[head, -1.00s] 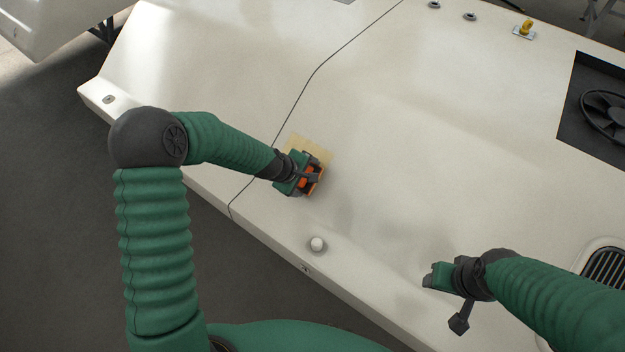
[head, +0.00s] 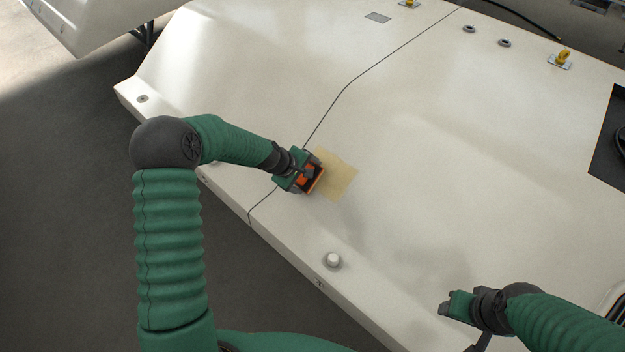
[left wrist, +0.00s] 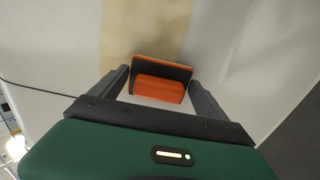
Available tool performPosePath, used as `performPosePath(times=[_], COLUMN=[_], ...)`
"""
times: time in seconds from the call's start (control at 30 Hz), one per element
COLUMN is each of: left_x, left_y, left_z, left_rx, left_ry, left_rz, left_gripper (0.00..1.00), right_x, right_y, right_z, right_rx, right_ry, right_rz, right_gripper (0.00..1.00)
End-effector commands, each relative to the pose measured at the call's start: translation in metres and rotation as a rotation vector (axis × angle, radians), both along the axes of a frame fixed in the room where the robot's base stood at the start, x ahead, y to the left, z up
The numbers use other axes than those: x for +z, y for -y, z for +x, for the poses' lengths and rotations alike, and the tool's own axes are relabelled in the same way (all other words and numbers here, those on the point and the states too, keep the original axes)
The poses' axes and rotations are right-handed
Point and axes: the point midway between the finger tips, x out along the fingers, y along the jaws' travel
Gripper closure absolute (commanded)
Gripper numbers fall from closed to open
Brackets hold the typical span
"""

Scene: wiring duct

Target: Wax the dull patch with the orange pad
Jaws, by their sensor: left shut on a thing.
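The dull patch (head: 338,178) is a yellowish square on the white panel, right of the dark seam. It also shows in the left wrist view (left wrist: 140,28), running up from behind the pad. My left gripper (head: 310,176) is shut on the orange pad (head: 313,181), at the patch's left edge. In the left wrist view the pad (left wrist: 158,90) sits between the two fingers, its orange block toward me and its dark-backed face toward the panel. I cannot tell whether the pad touches the surface. My right gripper (head: 445,305) is over the panel at lower right; its jaw gap is unclear.
A white knob (head: 333,260) stands near the panel's front edge. Yellow fittings (head: 564,57) and round grommets (head: 505,43) are at the back. A dark recess (head: 608,140) is at the right. The panel around the patch is clear.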

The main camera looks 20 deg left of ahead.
Motion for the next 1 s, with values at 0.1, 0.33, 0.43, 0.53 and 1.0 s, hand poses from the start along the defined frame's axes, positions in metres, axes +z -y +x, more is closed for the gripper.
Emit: performPosePath(times=[0.1, 0.33, 0.43, 0.53, 1.0], left_x=[-0.001, 0.001, 0.001, 0.001, 0.001], left_y=[-0.007, -0.029, -0.034, -0.029, 0.013], left_z=[0.002, 0.010, 0.011, 0.009, -0.005], left_rx=[0.001, 0.002, 0.001, -0.001, -0.002], left_ry=[-0.001, 0.000, 0.000, -0.001, -0.002], left_rz=[0.001, 0.000, -0.001, 0.000, -0.002], left_gripper=[0.55, 0.55, 0.55, 0.55, 0.55], right_x=[0.000, 0.002, 0.002, 0.003, 0.006], right_y=[0.000, 0.000, 0.000, 0.000, 0.000], right_z=[0.000, 0.000, 0.000, 0.000, 0.000], right_rx=[0.000, 0.000, 0.000, 0.000, 0.000], right_ry=[0.000, 0.000, 0.000, 0.000, 0.000], right_rz=[0.000, 0.000, 0.000, 0.000, 0.000], right_gripper=[0.47, 0.47, 0.47, 0.47, 0.47])
